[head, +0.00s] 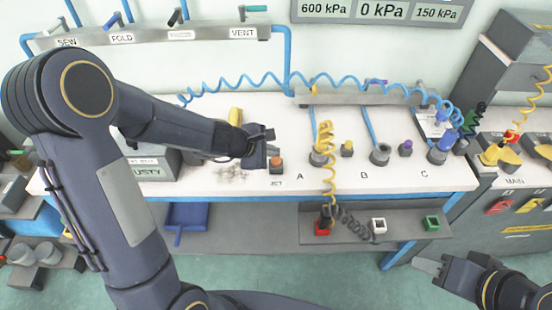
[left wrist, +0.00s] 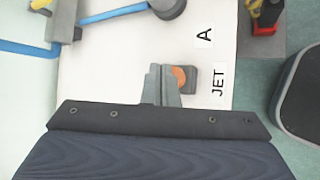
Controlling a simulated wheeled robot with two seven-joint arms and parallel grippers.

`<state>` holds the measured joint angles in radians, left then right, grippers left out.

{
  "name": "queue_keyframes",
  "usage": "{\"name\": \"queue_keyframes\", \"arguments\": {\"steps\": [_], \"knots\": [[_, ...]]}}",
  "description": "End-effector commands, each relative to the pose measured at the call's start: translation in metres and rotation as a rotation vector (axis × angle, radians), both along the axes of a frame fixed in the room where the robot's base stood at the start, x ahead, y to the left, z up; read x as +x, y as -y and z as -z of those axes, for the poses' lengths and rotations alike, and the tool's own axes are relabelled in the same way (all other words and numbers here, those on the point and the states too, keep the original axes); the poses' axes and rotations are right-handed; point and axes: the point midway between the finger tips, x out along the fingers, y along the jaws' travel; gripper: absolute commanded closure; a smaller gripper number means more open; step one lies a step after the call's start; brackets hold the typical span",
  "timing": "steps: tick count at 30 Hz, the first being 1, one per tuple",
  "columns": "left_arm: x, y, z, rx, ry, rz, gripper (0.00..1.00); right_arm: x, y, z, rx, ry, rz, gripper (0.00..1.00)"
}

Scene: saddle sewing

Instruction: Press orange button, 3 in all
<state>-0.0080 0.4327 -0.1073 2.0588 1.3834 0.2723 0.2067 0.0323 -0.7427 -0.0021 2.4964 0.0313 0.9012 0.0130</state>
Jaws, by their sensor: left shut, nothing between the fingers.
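The orange button (head: 276,158) sits on a dark base on the white bench top, above the JET label. It also shows in the left wrist view (left wrist: 180,78), right beside my fingertips. My left gripper (head: 264,150) is shut and empty, immediately left of the button in the head view.
A coiled yellow hose (head: 328,165) hangs at station A, right of the button. A grey DUSTY box (head: 152,168) stands to the left. A lower shelf (head: 285,232) holds red, white and green sockets. Bench top between the stations is partly clear.

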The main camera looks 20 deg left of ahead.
Motion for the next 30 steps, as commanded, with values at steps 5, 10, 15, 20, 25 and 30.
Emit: {"name": "queue_keyframes", "arguments": {"steps": [5, 10, 15, 20, 25, 30], "knots": [[0.000, 0.000, 0.007, 0.000, 0.001, -0.001, 1.00, 0.000, 0.000, 0.009, 0.000, 0.000, 0.000, 0.63], [0.000, 0.000, 0.007, -0.001, 0.000, -0.001, 1.00, 0.000, 0.000, 0.009, 0.000, 0.000, 0.000, 0.63], [0.000, 0.000, 0.007, 0.000, 0.001, -0.001, 1.00, 0.000, 0.000, 0.008, 0.000, 0.000, 0.000, 0.63], [0.000, 0.000, 0.008, 0.000, 0.001, -0.001, 1.00, 0.000, 0.000, 0.010, 0.000, 0.000, 0.000, 0.63], [0.000, 0.000, 0.010, 0.000, 0.000, 0.000, 1.00, 0.000, 0.000, 0.012, 0.000, 0.000, 0.000, 0.63], [0.000, 0.000, 0.012, 0.000, 0.000, 0.000, 1.00, 0.000, 0.000, 0.014, 0.000, 0.000, 0.000, 0.63]]}}
